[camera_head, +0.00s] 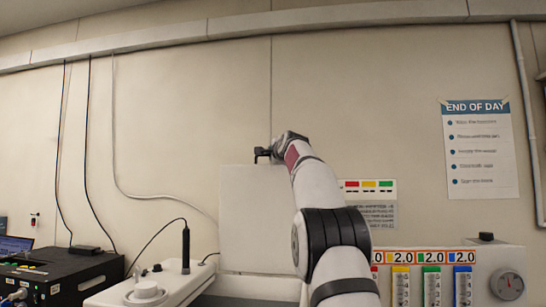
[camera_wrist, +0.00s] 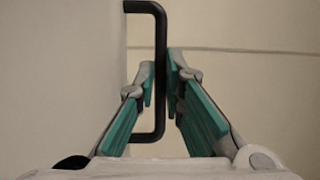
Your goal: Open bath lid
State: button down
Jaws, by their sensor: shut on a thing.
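The bath lid (camera_head: 250,220) is a pale panel standing upright against the wall in the head view, and its pale face fills the left of the wrist view (camera_wrist: 60,80). A black bar handle (camera_wrist: 160,30) sticks out from the lid's edge; it also shows at the lid's top in the head view (camera_head: 262,153). My gripper (camera_wrist: 161,85) has its teal fingers on both sides of the handle's bar and is shut on it. In the head view my gripper (camera_head: 272,152) is at the lid's top edge, small and partly hidden by my wrist.
A white instrument (camera_head: 150,290) with a black probe (camera_head: 186,248) stands left of the lid. A black box (camera_head: 65,275) is further left. At right are a panel with coloured strips marked 2.0 (camera_head: 432,285) and a dial (camera_head: 507,285). The wall above is clear.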

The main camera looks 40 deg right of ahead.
jog(key=c, duration=1.7)
grip_release()
jog(key=shift+s+a+r+t, duration=0.2)
jog(key=shift+a+r, duration=0.1)
jog(key=shift+r, duration=0.25)
jog(key=shift+s+a+r+t, duration=0.15)
jog(key=shift+a+r, duration=0.1)
jog(key=shift+r, duration=0.3)
jog(key=shift+d+f, duration=0.1)
jog(key=shift+f, duration=0.05)
